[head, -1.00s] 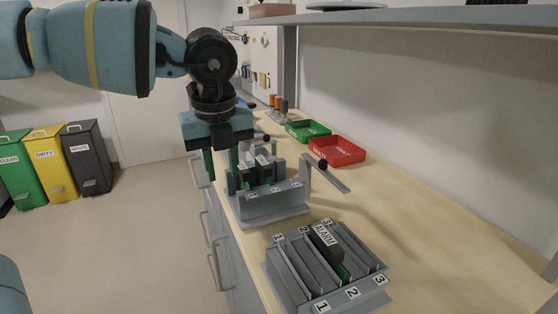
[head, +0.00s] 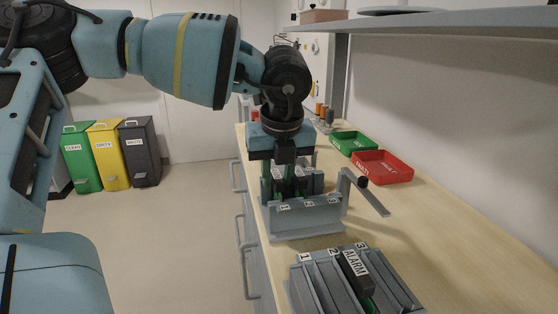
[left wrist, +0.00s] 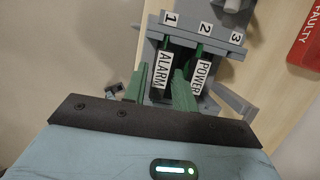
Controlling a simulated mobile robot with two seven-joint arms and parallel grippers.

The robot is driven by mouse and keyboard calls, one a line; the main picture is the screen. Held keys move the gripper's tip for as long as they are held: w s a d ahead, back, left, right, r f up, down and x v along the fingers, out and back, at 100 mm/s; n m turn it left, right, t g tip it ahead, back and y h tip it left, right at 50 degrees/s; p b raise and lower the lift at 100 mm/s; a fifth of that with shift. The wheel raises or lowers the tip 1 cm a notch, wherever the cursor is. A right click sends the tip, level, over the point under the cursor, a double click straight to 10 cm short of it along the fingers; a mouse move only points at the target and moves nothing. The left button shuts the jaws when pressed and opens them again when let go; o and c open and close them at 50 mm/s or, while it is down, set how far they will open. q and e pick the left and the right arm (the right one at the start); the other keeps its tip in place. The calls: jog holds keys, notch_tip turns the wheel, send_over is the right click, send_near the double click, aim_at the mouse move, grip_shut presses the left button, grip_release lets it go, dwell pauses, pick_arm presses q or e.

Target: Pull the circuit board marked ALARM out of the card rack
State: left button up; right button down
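The far card rack (head: 300,222) stands on the bench. In the left wrist view, a board labelled ALARM (left wrist: 163,72) is in its slot 1 and a board labelled POWER (left wrist: 203,76) is in slot 2. My left gripper (head: 278,182) points down over this rack. In the left wrist view its green fingers (left wrist: 161,78) are apart, one on each side of the ALARM board. I see no clear grip on it. A nearer rack (head: 320,290) also holds a board labelled ALARM (head: 354,268). My right gripper is out of view.
A green tray (head: 355,143) and a red tray (head: 384,168) lie behind. A shelf (head: 440,20) overhangs the bench. The bench right of the racks is clear.

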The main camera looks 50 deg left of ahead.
aim_at(277, 195)
pick_arm(q)
jog(key=x, duration=0.3)
jog(key=shift+f, duration=0.4)
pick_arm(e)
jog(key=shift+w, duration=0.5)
pick_arm(q)
grip_shut()
jog(key=shift+c, duration=2.3)
grip_release()
grip_shut()
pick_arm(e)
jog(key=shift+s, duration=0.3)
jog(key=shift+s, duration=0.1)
